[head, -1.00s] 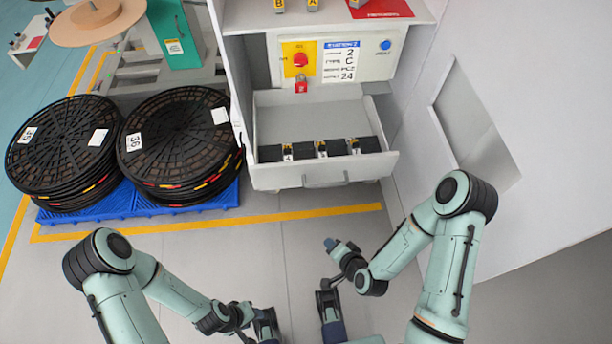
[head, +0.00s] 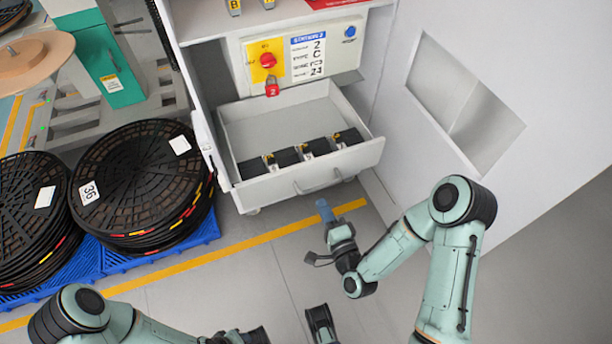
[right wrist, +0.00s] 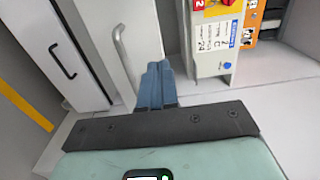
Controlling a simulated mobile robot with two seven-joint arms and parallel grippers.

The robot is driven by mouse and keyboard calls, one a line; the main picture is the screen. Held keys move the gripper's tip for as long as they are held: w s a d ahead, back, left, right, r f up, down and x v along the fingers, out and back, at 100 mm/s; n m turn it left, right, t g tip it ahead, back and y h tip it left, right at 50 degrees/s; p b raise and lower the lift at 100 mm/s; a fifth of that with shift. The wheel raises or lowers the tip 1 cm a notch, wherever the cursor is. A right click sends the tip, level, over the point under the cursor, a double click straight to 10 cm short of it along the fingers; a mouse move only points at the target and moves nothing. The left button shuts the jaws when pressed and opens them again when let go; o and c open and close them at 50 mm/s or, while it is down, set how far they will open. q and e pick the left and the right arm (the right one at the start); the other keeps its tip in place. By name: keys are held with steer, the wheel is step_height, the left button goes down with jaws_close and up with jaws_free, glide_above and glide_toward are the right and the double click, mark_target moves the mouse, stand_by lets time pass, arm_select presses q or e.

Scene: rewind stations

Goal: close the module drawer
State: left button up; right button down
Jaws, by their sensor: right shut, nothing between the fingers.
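The module drawer (head: 235,193) is pulled out of the white station cabinet in the head view, with several black modules (head: 287,156) in a row along its front. Its pale bar handle (head: 318,182) is on the front face; it also shows in the right wrist view (right wrist: 121,55). My right gripper (head: 323,205) is shut and empty, just in front of the drawer front near the handle. In the right wrist view its blue fingers (right wrist: 156,72) point at the front; contact cannot be told. My left gripper (head: 256,337) is cut by the bottom edge, its fingers hidden.
Above the drawer is a panel with a red switch (head: 267,60), a red padlock (head: 272,88) and a blue button (head: 350,31). Black reels (head: 140,175) stand on a blue pallet (head: 160,250) at left. Floor before the drawer is open.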

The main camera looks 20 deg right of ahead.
mark_target(303, 167)
steer(key=w, duration=0.7)
steer(key=w+b, duration=0.1)
steer(key=w, duration=0.3)
steer(key=shift+w+a, duration=0.25)
steer(key=shift+w, duration=0.1)
arm_select(q)
steer(key=shift+w+a+f, duration=0.35)
steer(key=shift+w+f, duration=0.25)
steer(key=shift+w, duration=0.15)
steer(key=shift+t, duration=0.3)
